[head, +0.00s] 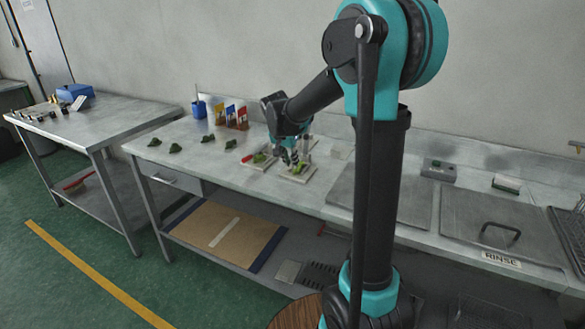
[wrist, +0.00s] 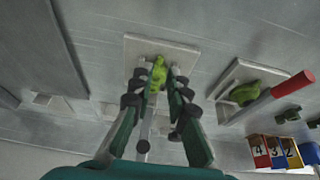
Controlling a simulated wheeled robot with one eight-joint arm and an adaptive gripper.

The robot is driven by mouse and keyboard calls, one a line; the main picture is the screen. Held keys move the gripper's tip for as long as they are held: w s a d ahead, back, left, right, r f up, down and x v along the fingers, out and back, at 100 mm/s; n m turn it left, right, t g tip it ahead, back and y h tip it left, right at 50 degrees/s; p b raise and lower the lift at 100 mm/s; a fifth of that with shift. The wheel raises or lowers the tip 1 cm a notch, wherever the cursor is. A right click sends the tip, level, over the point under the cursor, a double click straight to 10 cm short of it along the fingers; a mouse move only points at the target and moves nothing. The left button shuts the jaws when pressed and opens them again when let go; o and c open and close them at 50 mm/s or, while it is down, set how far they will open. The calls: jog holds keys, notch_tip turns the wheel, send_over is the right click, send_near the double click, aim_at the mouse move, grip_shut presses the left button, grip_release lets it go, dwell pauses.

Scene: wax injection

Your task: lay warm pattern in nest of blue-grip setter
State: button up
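My gripper (wrist: 159,78) points down over a pale setter plate (wrist: 188,56); its fingers stand apart on either side of a bright green pattern (wrist: 158,72). The pattern appears to lie on the plate, with narrow gaps to the fingers. A grey bar (wrist: 147,126) runs from this plate between the fingers; its grip colour cannot be made out. A second setter (wrist: 226,76) with a red grip (wrist: 293,83) holds another green pattern (wrist: 244,94). In the head view my gripper (head: 290,160) is low over the right-hand setter (head: 298,178), partly hiding it.
Several dark green pieces (head: 175,148) lie on the bench to the left. Numbered coloured cards (head: 230,115) and a blue cup (head: 199,109) stand at the back. A flat metal lid (head: 413,203) and a rinse basin (head: 490,225) occupy the right.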

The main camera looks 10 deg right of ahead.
jog(key=v, duration=0.8)
jog(key=s+d+f+n, duration=0.1)
jog(key=s+f, duration=0.1)
jog(key=s, duration=0.2)
jog(key=s+d+f+n+y, duration=0.1)
jog(key=s+d+f, duration=0.1)
jog(key=s+f, duration=0.1)
jog(key=s+d+f+n, duration=0.1)
jog(key=s+d+f, duration=0.1)
jog(key=s, duration=0.3)
jog(key=shift+d+f, duration=0.15)
jog(key=shift+f, duration=0.6)
jog(key=s+f+n+y, duration=0.1)
jog(key=s+f+n, duration=0.1)
jog(key=s+f, duration=0.3)
jog(key=s+d+f+n, duration=0.1)
jog(key=s+f+n, duration=0.1)
jog(key=s+f, duration=0.3)
jog(key=s, duration=0.4)
jog(key=shift+s+d+y, duration=0.3)
jog(key=shift+y, duration=0.1)
jog(key=shift+r, duration=0.1)
jog(key=shift+c, duration=0.5)
